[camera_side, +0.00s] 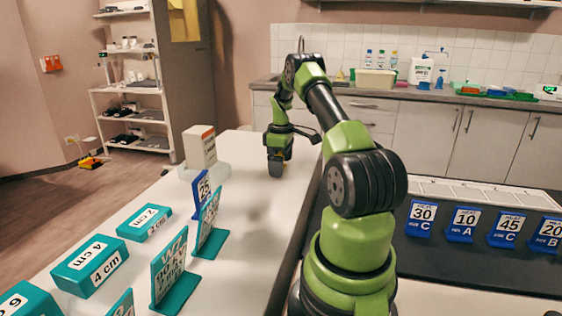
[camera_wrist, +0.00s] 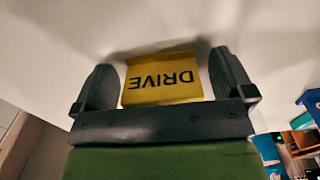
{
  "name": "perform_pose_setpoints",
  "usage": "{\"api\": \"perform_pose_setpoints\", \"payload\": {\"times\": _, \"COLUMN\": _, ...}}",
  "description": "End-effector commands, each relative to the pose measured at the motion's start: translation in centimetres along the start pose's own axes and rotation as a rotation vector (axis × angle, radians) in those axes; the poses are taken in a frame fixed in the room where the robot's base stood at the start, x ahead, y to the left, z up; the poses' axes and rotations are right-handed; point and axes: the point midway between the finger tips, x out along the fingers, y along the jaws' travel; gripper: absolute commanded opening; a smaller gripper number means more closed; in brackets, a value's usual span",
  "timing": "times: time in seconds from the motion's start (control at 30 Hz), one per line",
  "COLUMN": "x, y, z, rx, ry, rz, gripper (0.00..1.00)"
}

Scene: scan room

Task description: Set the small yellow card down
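The small yellow card (camera_wrist: 162,78), marked DRIVE, shows upside down between the two dark fingers of my gripper (camera_wrist: 164,75) in the wrist view. A narrow pale gap shows between each finger and the card's side edges, so the fingers stand apart around it. In the side view, my gripper (camera_side: 276,172) points down, low over the far part of the white table (camera_side: 240,235). The card can hardly be made out there, and its contact with the table is not clear.
A white box (camera_side: 199,147) stands left of my gripper. Teal and blue number signs (camera_side: 208,222) stand nearer on the table, with teal blocks (camera_side: 90,265) to their left. Blue signs (camera_side: 463,224) line the dark surface at right. The table around my gripper is clear.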

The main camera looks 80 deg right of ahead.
Motion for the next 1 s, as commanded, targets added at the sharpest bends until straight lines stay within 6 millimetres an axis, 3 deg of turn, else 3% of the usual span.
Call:
{"api": "perform_pose_setpoints", "payload": {"times": 0.27, "x": -0.9, "y": 0.1, "z": 0.0, "rx": 0.000, "ry": 0.001, "rz": 0.002, "gripper": 0.99}}
{"api": "perform_pose_setpoints", "payload": {"times": 0.7, "x": -9.8, "y": 0.1, "z": 0.0, "rx": 0.000, "ry": 0.003, "rz": 0.004, "gripper": 0.99}}
{"api": "perform_pose_setpoints", "payload": {"times": 1.0, "x": -13.2, "y": -0.8, "z": -0.8, "rx": -0.001, "ry": 0.011, "rz": 0.010, "gripper": 0.99}}
